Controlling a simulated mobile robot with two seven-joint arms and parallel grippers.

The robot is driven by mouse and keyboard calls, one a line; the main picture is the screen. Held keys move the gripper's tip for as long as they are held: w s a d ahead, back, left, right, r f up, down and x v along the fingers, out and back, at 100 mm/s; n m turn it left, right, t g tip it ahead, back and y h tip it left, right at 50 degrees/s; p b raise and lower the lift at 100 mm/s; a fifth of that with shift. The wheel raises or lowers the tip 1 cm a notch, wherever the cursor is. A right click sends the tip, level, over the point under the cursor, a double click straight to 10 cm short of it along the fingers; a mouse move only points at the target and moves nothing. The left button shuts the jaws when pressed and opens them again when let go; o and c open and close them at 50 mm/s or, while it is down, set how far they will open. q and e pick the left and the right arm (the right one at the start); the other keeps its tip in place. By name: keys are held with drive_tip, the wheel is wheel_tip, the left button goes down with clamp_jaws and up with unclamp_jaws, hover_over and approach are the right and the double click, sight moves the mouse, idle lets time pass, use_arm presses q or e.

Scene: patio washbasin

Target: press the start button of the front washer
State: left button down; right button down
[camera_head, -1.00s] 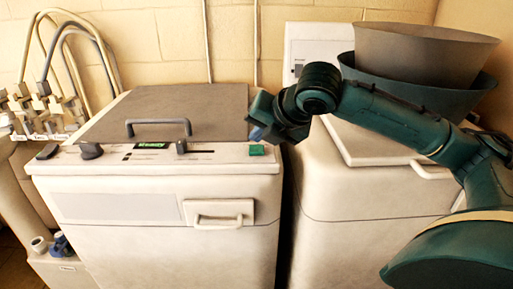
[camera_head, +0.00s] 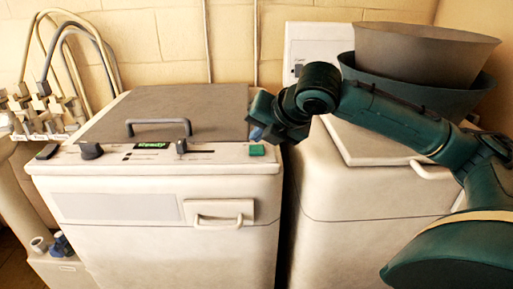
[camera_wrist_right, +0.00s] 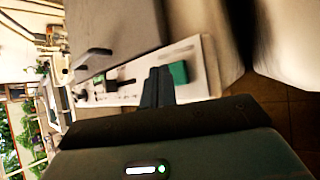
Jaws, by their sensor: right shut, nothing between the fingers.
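The front washer (camera_head: 150,215) is a white top-loader with a grey lid and a sloping control panel, standing left of centre. Its green square button (camera_head: 257,150) sits at the panel's right end and also shows in the right wrist view (camera_wrist_right: 179,73). A lit green display (camera_head: 152,145) is further left on the panel. My right gripper (camera_head: 256,133) is shut and empty. Its fingertips are just above and behind the button in the head view; the wrist view shows the dark fingers (camera_wrist_right: 158,86) beside it. I cannot tell whether they touch. My left gripper is not in view.
A second white machine (camera_head: 370,195) stands right of the washer, across a narrow gap. Two nested tubs (camera_head: 425,55) sit on it behind my right arm. Taps and hoses (camera_head: 45,100) are at the left wall. The lid handle (camera_head: 158,123) stands up from the washer's lid.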

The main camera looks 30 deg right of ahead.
drive_tip(key=shift+f, duration=0.1)
drive_tip(key=shift+f, duration=0.3)
drive_tip(key=shift+f, duration=0.55)
idle(1.1)
drive_tip(key=shift+p, duration=0.3)
drive_tip(key=shift+r+p, duration=1)
drive_tip(key=shift+p, duration=0.3)
